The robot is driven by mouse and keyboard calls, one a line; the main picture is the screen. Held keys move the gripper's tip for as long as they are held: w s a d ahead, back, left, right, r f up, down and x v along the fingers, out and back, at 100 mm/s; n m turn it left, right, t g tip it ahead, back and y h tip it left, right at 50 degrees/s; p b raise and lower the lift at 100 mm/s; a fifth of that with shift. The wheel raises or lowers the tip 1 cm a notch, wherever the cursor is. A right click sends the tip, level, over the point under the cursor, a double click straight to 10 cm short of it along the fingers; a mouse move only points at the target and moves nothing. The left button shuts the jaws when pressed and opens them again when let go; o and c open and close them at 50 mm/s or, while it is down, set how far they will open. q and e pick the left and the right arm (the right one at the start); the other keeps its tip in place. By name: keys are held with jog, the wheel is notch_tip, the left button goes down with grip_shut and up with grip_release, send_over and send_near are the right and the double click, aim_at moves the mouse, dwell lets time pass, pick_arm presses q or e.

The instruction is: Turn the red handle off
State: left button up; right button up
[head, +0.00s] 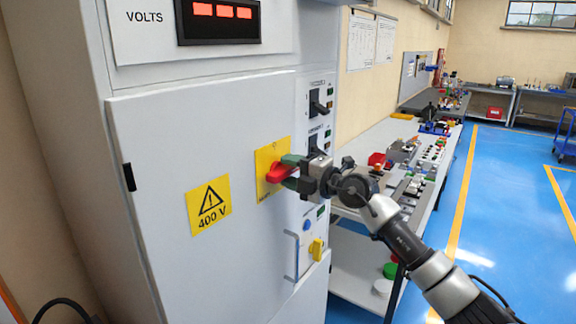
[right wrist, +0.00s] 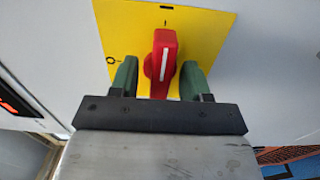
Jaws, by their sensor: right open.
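The red handle (head: 280,173) sits on a yellow plate (head: 266,160) on the front of the grey cabinet. In the right wrist view the red handle (right wrist: 162,62) stands nearly upright, its white line tilted slightly, pointing near the "I" mark at the top of the yellow plate (right wrist: 206,30). An "O" mark is at the plate's left. My right gripper (head: 290,172) is at the handle. In the right wrist view its green fingers (right wrist: 160,78) are open, one on each side of the handle, with gaps visible. The handle's lower end is hidden behind the gripper. My left gripper is not in view.
The cabinet door (head: 150,150) carries a 400 V warning label (head: 209,206). A workbench (head: 440,165) with parts stands behind my right arm. Blue floor at right is open.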

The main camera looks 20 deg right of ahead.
jog(key=shift+w+a+f, duration=0.1)
jog(key=shift+w+a, duration=0.1)
jog(key=shift+w, duration=0.25)
jog(key=shift+s, duration=0.1)
jog(key=shift+c, duration=0.3)
grip_shut()
